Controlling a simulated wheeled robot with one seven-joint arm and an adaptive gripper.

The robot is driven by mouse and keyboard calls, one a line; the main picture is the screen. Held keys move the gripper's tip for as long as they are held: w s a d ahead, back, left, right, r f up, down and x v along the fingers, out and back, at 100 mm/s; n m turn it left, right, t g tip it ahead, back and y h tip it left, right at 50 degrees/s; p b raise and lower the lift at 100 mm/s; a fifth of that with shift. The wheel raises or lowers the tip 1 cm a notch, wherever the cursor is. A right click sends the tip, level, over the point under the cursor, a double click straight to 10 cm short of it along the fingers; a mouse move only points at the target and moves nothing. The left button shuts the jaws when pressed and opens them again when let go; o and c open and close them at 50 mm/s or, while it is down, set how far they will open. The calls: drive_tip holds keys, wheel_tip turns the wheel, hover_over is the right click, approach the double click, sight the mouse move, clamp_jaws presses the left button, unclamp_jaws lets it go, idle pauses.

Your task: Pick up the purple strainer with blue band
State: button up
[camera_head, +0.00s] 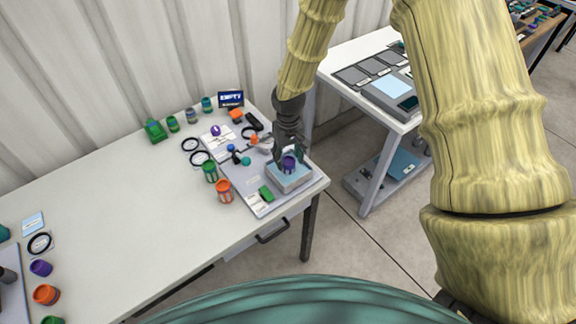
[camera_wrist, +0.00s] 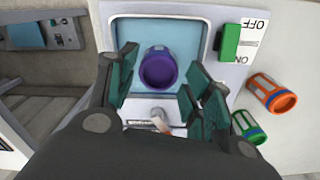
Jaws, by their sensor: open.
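The purple strainer (camera_wrist: 158,68) with a blue band stands on the light-blue top of a grey box-like unit (camera_wrist: 204,17). It also shows in the head view (camera_head: 288,163), partly covered by my gripper. My gripper (camera_wrist: 156,83) is open, with one teal finger to the left of the strainer and the other to its right. The strainer appears between or just beyond the fingertips. I see no clear contact. In the head view my gripper (camera_head: 289,152) is over the unit at the right end of the white table.
A green switch (camera_wrist: 230,42) marked ON and OFF sits beside the strainer. An orange strainer (camera_wrist: 271,93) and a green one (camera_wrist: 247,127) are to the right in the wrist view. Several small parts crowd the grey board (camera_head: 250,194). The white table's middle (camera_head: 120,195) is clear.

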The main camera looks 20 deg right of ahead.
sight(289, 161)
drive_tip(key=shift+s+f, duration=0.1)
drive_tip(key=shift+f, duration=0.05)
drive_tip(key=shift+f+p, duration=1.15)
drive_tip(key=shift+f, duration=0.25)
drive_tip(key=shift+w+f+p, duration=0.2)
drive_tip(key=shift+f+p, duration=0.15)
drive_tip(key=shift+f, duration=0.9)
drive_tip(key=c, duration=0.8)
